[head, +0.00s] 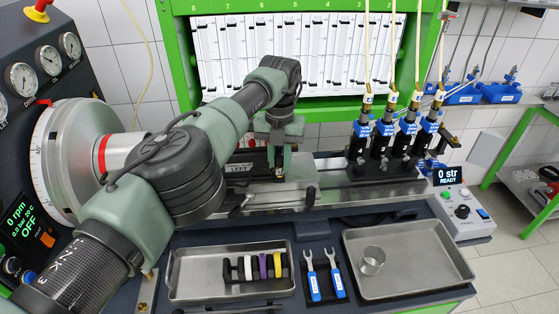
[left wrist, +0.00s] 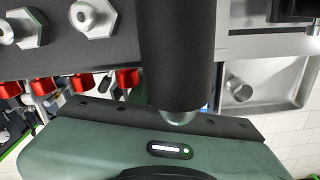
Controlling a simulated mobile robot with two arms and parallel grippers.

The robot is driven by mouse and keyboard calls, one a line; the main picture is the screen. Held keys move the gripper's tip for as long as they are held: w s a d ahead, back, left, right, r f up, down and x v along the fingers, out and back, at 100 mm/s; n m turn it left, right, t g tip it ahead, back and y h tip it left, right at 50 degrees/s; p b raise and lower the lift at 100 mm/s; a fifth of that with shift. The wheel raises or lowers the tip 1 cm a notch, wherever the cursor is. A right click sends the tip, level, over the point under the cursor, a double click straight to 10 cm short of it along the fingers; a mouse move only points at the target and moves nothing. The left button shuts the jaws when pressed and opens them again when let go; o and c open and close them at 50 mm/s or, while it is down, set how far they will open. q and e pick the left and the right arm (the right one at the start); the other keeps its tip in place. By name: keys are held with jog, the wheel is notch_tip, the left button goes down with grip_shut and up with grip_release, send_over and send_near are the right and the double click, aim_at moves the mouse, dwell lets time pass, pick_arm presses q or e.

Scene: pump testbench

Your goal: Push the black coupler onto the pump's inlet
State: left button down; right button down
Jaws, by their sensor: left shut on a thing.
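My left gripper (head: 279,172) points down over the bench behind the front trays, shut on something. In the head view its fingers and arm hide most of what is there, so the held thing is not clear. In the left wrist view a large black cylinder (left wrist: 177,55) stands close to the lens, with a pale rounded end at the bottom. I cannot tell for sure whether it is the black coupler. The pump and its inlet are not clearly visible behind my arm. My right gripper is not in view.
A tray (head: 187,290) holds a rack of coloured rings. Two blue-handled wrenches (head: 314,285) lie beside it. A right-hand tray (head: 428,275) holds a metal cup (head: 372,261). Several blue-collared fittings (head: 382,135) stand right of my gripper, near a display box (head: 463,212).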

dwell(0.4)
pick_arm(q)
jog(key=c, duration=1.2)
grip_release()
jog(key=shift+o, duration=0.2)
jog(key=o, duration=0.4)
jog(key=shift+f, duration=0.1)
jog(key=shift+r+p, duration=1)
jog(key=shift+r, duration=0.4)
jog(key=shift+r+p, duration=2.15)
jog(key=shift+r, duration=0.3)
